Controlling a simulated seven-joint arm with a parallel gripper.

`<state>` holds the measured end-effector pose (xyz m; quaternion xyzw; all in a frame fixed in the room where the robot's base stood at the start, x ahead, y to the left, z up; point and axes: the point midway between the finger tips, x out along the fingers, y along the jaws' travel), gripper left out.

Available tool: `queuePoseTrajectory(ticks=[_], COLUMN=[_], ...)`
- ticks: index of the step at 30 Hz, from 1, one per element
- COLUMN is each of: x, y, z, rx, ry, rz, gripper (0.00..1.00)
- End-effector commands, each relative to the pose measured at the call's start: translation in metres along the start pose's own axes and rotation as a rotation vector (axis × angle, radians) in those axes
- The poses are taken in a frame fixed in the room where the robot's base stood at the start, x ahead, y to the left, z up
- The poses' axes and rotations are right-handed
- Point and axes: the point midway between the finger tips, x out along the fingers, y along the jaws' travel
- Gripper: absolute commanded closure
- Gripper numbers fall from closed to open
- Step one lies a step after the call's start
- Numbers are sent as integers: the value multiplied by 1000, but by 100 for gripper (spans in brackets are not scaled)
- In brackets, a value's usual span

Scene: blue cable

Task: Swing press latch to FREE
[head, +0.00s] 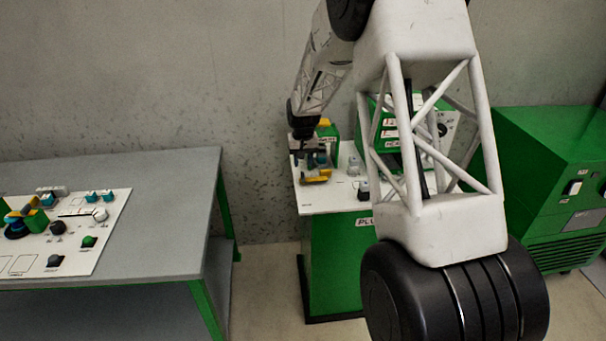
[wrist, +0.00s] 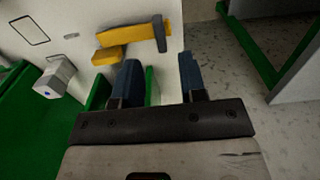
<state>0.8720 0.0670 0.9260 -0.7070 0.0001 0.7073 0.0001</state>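A yellow lever (wrist: 128,34) with a dark grey crosspiece near its right end lies over the white panel in the wrist view. I take it for the press latch, but no FREE mark is readable. A yellow piece (head: 316,177) also shows below my gripper in the head view. My gripper (wrist: 158,60) has its two blue fingers apart, with nothing visible between them. The fingertips are just below the lever in the wrist picture; I cannot tell whether they touch it. In the head view my gripper (head: 315,158) is over the left part of the white-topped station.
The green station (head: 335,262) has a white top. A pale block (wrist: 57,78) stands on the left in the wrist view. A grey table (head: 170,190) with a control panel (head: 105,228) is at left. A green cabinet (head: 545,150) is at right. My arm hides part of the station.

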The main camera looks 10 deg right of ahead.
Motion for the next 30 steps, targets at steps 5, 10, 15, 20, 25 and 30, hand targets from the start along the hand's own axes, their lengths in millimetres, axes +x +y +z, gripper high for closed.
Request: queuePoseTrajectory(ticks=[5, 10, 15, 20, 25, 30], x=[22, 42, 54, 58, 58, 58], y=[0, 0, 0, 0, 0, 0], z=[0, 0, 0, 0, 0, 0], rx=[0, 0, 0, 0, 0, 0], ry=[-1, -1, 0, 1, 1, 1], rz=[0, 0, 0, 0, 0, 0], gripper=[62, 62, 62, 62, 62, 77])
